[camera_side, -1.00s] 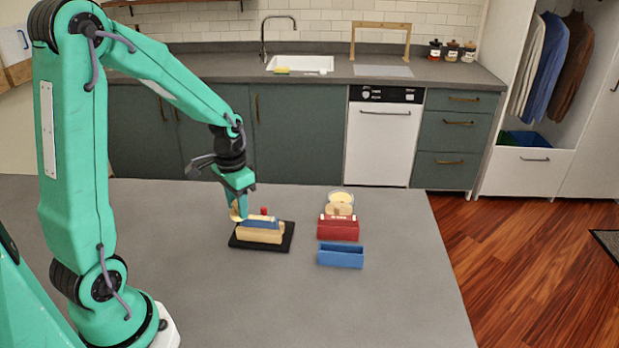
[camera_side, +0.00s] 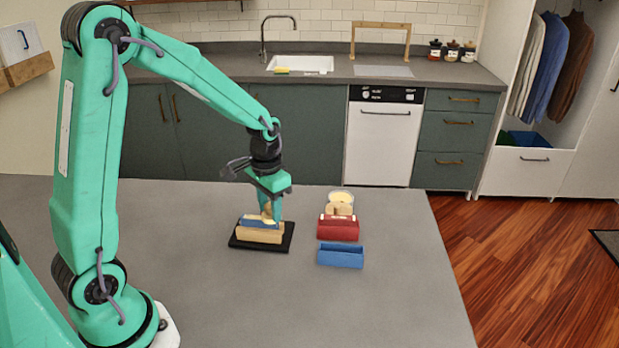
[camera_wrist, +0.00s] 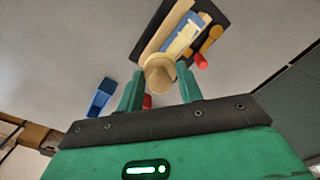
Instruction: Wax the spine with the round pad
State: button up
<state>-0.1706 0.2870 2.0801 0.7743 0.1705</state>
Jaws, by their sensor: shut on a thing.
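My gripper (camera_side: 268,208) is shut on the round pad (camera_wrist: 160,74), a pale tan disc between the fingertips in the wrist view. The blue spine (camera_side: 252,222) lies along a pale wooden holder (camera_side: 258,236) on a black base (camera_side: 236,243). In the wrist view the spine (camera_wrist: 180,40) shows a pale streak along its blue surface. The pad is at the right end of the spine in the side view, low over it. I cannot tell whether they touch, and the pad hides that end.
A red box (camera_side: 338,231) with pale blocks, a blue open tray (camera_side: 341,257) and a round tin with pale contents (camera_side: 341,196) stand to the right. A red-capped item (camera_wrist: 201,62) lies beside the holder. The grey table front is clear.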

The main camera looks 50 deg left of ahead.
jog(key=shift+w+d, duration=0.8)
jog(key=shift+d, duration=0.15)
notch_tip(320, 180, up, 8)
jog(key=shift+w, duration=0.15)
dwell(0.4)
